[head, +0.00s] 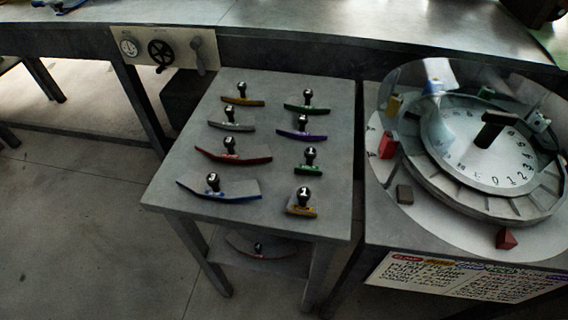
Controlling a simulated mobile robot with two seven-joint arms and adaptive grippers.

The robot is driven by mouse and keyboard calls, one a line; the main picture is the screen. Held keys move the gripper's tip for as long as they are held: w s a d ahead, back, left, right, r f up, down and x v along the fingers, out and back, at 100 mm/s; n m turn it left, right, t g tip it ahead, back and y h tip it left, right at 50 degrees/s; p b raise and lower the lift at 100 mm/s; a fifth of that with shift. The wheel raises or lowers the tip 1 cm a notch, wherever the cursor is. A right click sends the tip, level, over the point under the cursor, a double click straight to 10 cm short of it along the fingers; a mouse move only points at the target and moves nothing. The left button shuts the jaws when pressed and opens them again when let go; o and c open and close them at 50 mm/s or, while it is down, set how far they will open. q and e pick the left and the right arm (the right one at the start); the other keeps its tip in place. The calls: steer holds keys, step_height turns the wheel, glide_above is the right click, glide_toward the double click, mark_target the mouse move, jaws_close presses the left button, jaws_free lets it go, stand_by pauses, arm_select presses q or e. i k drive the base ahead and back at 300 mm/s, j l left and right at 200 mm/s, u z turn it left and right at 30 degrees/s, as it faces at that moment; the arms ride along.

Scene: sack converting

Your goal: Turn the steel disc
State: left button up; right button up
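The steel disc (475,165) lies on the right-hand table. It is a pale round plate with black numbers along its near and right edge. A black handle (492,128) stands up from its middle and leans to the upper right. A slotted grey ring (440,192) surrounds the disc. A whitish-blue shape (437,125) covers part of the disc's left side; I cannot tell what it is. Neither of my grippers is in view.
A left table (170,200) holds several black-knobbed coloured stamps. A lettered sign (440,278) hangs in front. A panel with handwheel (161,55) is behind.

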mark_target(477, 156)
steer(key=k+l, duration=0.15)
steer(key=z, duration=1.35)
